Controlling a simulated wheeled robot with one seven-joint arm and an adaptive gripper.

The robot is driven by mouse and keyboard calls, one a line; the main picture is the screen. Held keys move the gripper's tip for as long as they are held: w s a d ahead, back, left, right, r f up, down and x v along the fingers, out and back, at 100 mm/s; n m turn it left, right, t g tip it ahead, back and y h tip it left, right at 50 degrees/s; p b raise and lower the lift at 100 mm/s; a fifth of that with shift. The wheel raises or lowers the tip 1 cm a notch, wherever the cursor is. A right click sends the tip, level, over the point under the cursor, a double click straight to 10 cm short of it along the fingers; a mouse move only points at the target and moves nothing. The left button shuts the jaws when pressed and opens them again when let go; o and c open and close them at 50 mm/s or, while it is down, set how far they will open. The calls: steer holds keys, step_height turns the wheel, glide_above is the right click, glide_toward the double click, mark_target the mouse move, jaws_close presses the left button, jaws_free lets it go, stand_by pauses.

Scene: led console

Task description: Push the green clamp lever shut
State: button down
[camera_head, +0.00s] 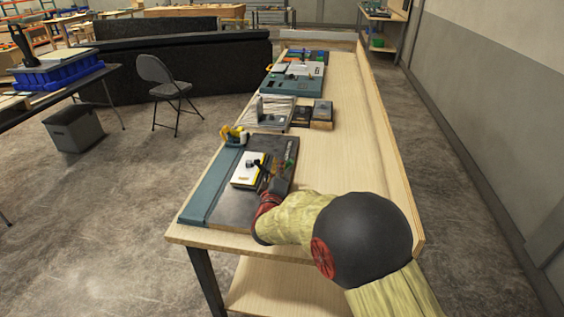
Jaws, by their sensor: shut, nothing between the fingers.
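A dark console board (233,206) lies on the near end of the long wooden bench. A small green part (290,151), which looks like the green clamp lever, stands near the board's far right edge. Its angle is too small to tell. My gripper (264,179) is low over the middle of the board, shut and empty. It is nearer to me than the green part, to its lower left, and appears apart from it. A white panel (247,171) with a yellow edge is just left of my gripper. My arm and wrist hide the board's near right corner.
A yellow clamp-like piece (233,135) sits at the board's far left corner. A teal strip (212,187) runs along the left edge. Small boxes (322,111) and other panels stand farther along the bench (345,150). The bench's right side is clear.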

steer(key=m, duration=0.1)
steer(key=d+f+m, duration=0.1)
steer(key=d+m+b, duration=0.1)
steer(key=shift+s+d+f, duration=0.15)
steer(key=shift+s+f, duration=0.1)
steer(key=shift+s, duration=0.1)
steer(key=shift+s+d+f, duration=0.25)
steer(key=shift+d+f, duration=0.65)
steer(key=shift+f, duration=0.05)
steer(key=shift+d+f, duration=0.1)
steer(key=shift+f, duration=0.05)
